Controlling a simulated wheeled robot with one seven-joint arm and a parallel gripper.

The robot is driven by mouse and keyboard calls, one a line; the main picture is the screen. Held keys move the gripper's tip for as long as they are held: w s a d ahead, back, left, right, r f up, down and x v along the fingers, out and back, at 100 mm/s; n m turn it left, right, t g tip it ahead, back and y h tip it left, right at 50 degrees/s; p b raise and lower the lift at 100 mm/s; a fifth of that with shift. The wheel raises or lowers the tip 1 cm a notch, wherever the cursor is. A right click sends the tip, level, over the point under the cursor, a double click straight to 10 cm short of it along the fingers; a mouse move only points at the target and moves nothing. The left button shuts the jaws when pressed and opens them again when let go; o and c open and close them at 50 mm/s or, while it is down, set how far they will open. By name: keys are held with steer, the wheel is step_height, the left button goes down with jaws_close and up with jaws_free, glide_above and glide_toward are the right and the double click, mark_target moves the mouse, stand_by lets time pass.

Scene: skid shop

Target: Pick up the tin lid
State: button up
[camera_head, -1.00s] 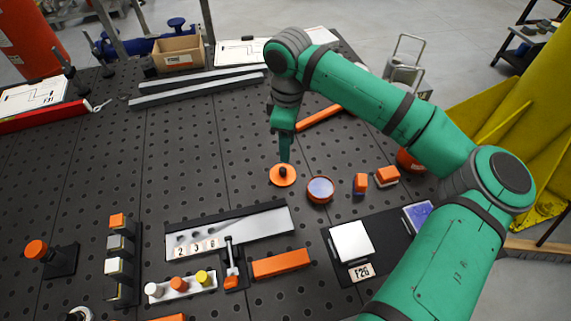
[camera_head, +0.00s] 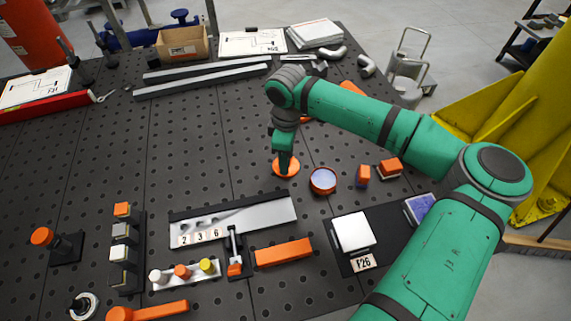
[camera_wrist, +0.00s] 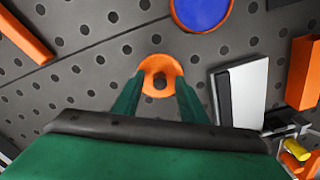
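The tin lid (camera_head: 292,172) is a flat orange disc with a dark knob, lying on the dark perforated table. It also shows in the wrist view (camera_wrist: 160,62), with its knob between my fingers. My gripper (camera_head: 285,168) points down right over the lid and partly hides it. In the wrist view my gripper (camera_wrist: 158,88) is open, with one green finger on each side of the knob. Whether the fingers touch the lid is not clear. The round orange tin (camera_head: 323,187) with a blue inside stands just right of the lid; it also shows in the wrist view (camera_wrist: 200,14).
Small orange blocks (camera_head: 363,175) stand right of the tin. A grey metal plate (camera_head: 250,219) with number tiles and an orange bar (camera_head: 284,253) lie nearer. A white square plate (camera_head: 352,231) sits on a dark mat. The table left of the lid is clear.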

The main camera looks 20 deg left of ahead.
jaws_close()
steer(key=shift+r, duration=0.15)
